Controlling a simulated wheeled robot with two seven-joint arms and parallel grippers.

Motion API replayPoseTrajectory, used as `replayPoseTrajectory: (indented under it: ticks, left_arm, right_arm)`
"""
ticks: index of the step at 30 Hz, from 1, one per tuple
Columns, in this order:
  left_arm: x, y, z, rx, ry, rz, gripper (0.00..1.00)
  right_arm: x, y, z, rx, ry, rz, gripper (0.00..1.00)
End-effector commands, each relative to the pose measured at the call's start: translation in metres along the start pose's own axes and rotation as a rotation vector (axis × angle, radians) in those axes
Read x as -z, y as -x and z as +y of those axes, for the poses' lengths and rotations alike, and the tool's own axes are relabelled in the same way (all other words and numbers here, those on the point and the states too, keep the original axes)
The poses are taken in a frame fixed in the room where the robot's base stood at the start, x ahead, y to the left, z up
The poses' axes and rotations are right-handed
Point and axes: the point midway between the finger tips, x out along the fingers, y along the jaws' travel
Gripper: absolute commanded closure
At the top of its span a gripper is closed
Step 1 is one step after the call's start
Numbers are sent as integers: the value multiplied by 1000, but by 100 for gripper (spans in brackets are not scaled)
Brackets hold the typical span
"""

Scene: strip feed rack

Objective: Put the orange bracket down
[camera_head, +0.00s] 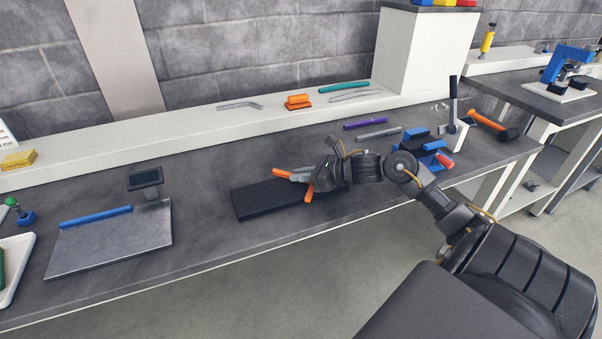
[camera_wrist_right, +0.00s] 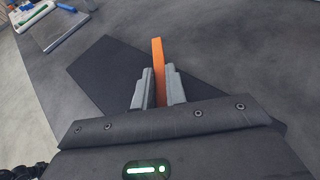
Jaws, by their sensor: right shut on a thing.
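The orange bracket (camera_head: 281,173) is held in my right gripper (camera_head: 301,176) above the black mat (camera_head: 251,205). Orange shows both in front of the fingers and lower down beside the gripper; the part between is hidden by the fingers. In the right wrist view the bracket (camera_wrist_right: 158,70) is seen nearly edge-on as a narrow strip, pinched between the two grey fingers (camera_wrist_right: 159,92) and standing out past their tips. The black mat (camera_wrist_right: 105,72) lies beneath. I cannot tell whether the bracket touches the mat. My left gripper is not in view.
A metal plate (camera_head: 110,243) with a blue strip (camera_head: 96,217) lies to the left. Orange pieces (camera_head: 298,101) and a teal strip (camera_head: 343,87) lie on the back ledge. A purple strip (camera_head: 365,124) and a blue fixture (camera_head: 408,155) are right of the gripper.

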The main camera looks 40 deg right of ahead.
Motion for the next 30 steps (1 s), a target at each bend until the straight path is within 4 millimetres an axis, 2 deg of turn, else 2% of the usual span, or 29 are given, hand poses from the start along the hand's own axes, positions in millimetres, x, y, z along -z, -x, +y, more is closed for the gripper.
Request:
replayPoseTrajectory:
  ticks: [5, 6, 11, 22, 26, 30]
  left_arm:
    - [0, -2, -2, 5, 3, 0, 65]
    - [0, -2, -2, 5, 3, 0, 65]
    - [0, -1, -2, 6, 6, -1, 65]
    - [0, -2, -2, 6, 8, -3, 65]
    - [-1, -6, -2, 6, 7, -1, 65]
    - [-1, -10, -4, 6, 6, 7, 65]
  right_arm:
    - [1, 0, 0, 1, 1, 0, 100]
    - [2, 0, 0, 0, 1, 2, 85]
    - [1, 0, 0, 0, 0, 2, 65]
    - [1, 5, -1, 2, 1, 2, 65]
    - [3, 21, 0, 1, 3, 5, 65]
    - [4, 46, 0, 1, 3, 6, 65]
